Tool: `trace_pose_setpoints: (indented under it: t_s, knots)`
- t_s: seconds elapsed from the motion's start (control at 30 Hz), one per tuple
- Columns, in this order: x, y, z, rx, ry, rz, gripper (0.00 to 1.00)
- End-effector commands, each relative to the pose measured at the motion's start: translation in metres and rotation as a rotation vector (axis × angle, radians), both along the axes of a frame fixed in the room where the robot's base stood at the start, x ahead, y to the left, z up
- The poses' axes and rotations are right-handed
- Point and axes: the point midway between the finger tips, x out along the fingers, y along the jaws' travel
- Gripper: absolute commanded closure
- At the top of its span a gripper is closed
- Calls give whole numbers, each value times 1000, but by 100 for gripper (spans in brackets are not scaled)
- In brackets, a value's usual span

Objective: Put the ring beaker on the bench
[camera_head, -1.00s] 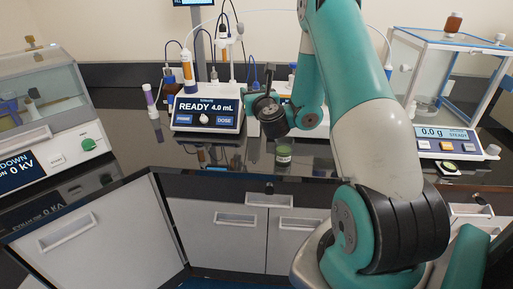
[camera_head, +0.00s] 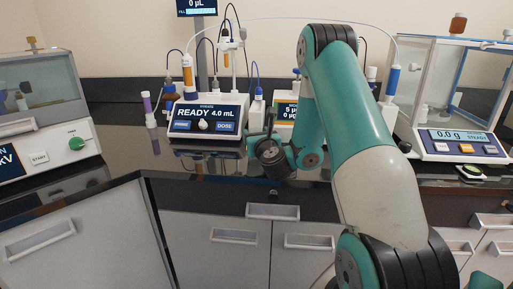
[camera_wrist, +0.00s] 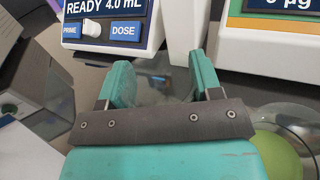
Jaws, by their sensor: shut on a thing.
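My gripper (camera_wrist: 163,80) shows in the wrist view with its two teal fingers on either side of a clear glass vessel, which I take as the ring beaker (camera_wrist: 160,92). The glass is faint, and its ring and base cannot be made out. In the head view my wrist hides most of the gripper and the beaker, in front of the titrator. The dark glossy bench (camera_head: 110,172) runs below them. I cannot tell whether the beaker touches it.
The titrator (camera_head: 207,118) reads READY 4.0 mL. A second white instrument (camera_head: 287,108) stands right of it, and a balance (camera_head: 460,143) at the far right. A clear glass piece with a green disc (camera_wrist: 275,152) is close right of my gripper in the wrist view.

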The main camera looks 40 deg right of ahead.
Motion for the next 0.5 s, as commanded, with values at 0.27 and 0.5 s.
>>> trace_pose_setpoints:
  t_s: [0.27,0.5]
  knots:
    - [0,0,-12,0,-1,0,69]
    - [0,0,-18,0,-1,0,69]
